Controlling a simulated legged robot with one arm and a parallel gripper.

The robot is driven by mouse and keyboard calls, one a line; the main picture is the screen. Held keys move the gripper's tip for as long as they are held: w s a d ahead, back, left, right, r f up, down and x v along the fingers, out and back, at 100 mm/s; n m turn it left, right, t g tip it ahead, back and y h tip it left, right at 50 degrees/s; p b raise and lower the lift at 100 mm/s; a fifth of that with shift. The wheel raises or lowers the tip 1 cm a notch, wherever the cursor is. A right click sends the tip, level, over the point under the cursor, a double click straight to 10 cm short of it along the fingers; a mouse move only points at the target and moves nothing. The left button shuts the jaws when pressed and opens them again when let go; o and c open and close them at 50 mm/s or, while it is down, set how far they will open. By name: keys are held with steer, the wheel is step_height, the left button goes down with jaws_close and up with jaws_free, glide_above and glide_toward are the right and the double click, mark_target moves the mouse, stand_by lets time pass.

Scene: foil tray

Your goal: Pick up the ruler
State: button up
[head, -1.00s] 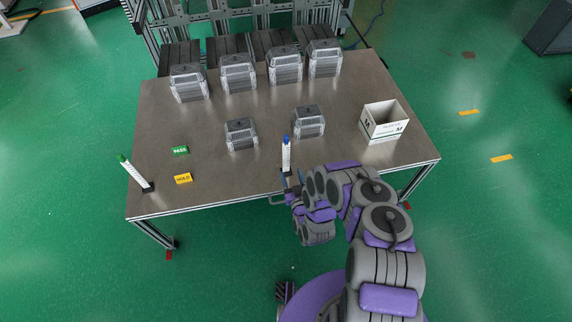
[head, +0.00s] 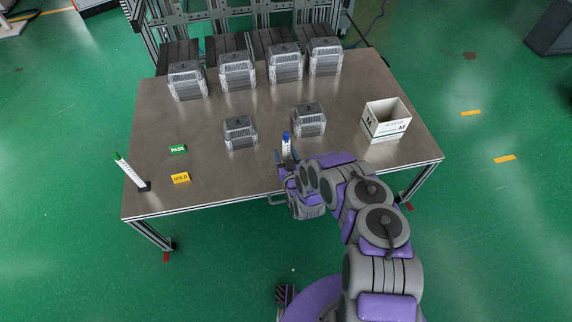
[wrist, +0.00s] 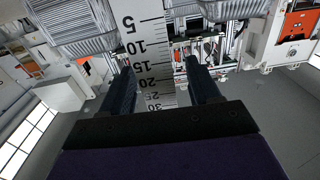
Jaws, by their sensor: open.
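A white ruler (head: 287,147) with a blue top stands upright near the table's front edge, in front of my arm. It shows large in the wrist view (wrist: 145,35), its black marks and numbers running down between my two fingers. My gripper (head: 286,160) is at the ruler, its fingers open on either side of it. In the wrist view my gripper (wrist: 159,68) shows a gap to the right finger; contact at the left finger is unclear. The ruler's lower end is hidden by my gripper. A second white ruler (head: 131,172) with a green top stands tilted at the left front corner.
The metal table (head: 230,185) holds two foil-tray packs (head: 240,132) (head: 308,120) behind the ruler and several more along the back. An open white box (head: 386,122) stands right. A green PASS sign (head: 177,149) and yellow HOLD sign (head: 181,178) sit left.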

steer(key=shift+w, duration=0.25)
jaws_close()
stand_by(0.4)
